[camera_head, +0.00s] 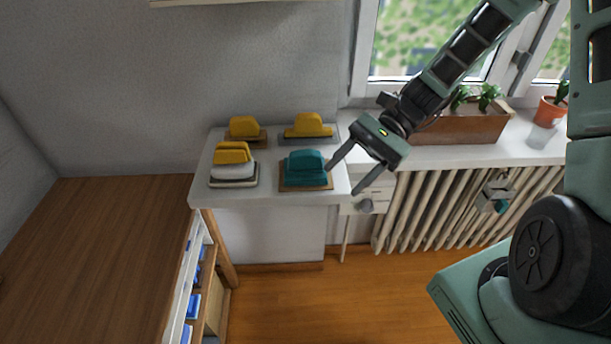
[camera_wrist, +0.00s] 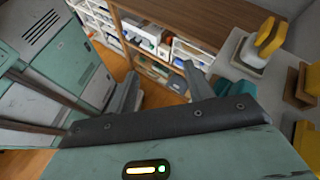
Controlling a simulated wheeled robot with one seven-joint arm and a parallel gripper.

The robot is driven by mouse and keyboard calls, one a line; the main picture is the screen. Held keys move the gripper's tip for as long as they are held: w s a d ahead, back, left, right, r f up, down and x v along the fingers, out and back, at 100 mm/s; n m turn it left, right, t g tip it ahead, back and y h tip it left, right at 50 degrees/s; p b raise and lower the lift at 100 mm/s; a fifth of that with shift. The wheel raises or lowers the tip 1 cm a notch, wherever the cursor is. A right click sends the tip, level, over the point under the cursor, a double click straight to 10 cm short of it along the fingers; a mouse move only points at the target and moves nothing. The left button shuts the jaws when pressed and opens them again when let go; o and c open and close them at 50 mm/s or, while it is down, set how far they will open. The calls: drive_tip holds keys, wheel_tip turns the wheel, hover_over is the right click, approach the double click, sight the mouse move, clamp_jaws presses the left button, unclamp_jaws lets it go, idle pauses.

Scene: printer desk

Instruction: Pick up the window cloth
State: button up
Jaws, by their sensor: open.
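Several folded-looking, cloth-like items sit on small boards on a white table; I cannot tell which is the window cloth. A teal one (camera_head: 305,168) is at the front right. A yellow one (camera_head: 308,124) is behind it, and another yellow one (camera_head: 244,127) is at the back left. A yellow-and-white one (camera_head: 233,163) is at the front left. My gripper (camera_head: 345,181) is open and empty, just right of the teal item at the table's right edge. In the wrist view its fingers (camera_wrist: 158,82) are spread with nothing between them.
The white table (camera_head: 262,187) stands between a brown wooden top (camera_head: 95,235) and a radiator (camera_head: 430,210). A planter (camera_head: 465,124) and a pot (camera_head: 550,111) stand on the sill. A small grey-and-teal object (camera_head: 495,197) is at the radiator. The wooden floor in front is clear.

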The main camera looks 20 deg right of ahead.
sight(314, 152)
drive_tip(key=w+d+f+m+t+y+b, duration=0.4)
drive_tip(key=w+d+m+t, duration=0.3)
drive_tip(key=d+m+t, duration=0.4)
drive_tip(key=shift+n+g+y, duration=0.4)
drive_tip(key=shift+n+g, duration=0.2)
drive_tip(key=shift+g, duration=0.3)
drive_tip(key=p+x, duration=0.3)
drive_tip(key=x, duration=0.7)
drive_tip(key=shift+w+a+f, duration=0.2)
drive_tip(key=shift+w+a, duration=0.05)
drive_tip(key=x, duration=0.2)
drive_tip(key=p+x, duration=0.1)
drive_tip(key=x, duration=0.1)
drive_tip(key=shift+r, duration=0.25)
drive_tip(key=shift+w+a+f, duration=0.1)
drive_tip(key=shift+w+a, duration=0.1)
drive_tip(key=shift+a, duration=0.45)
drive_tip(key=c, duration=1.1)
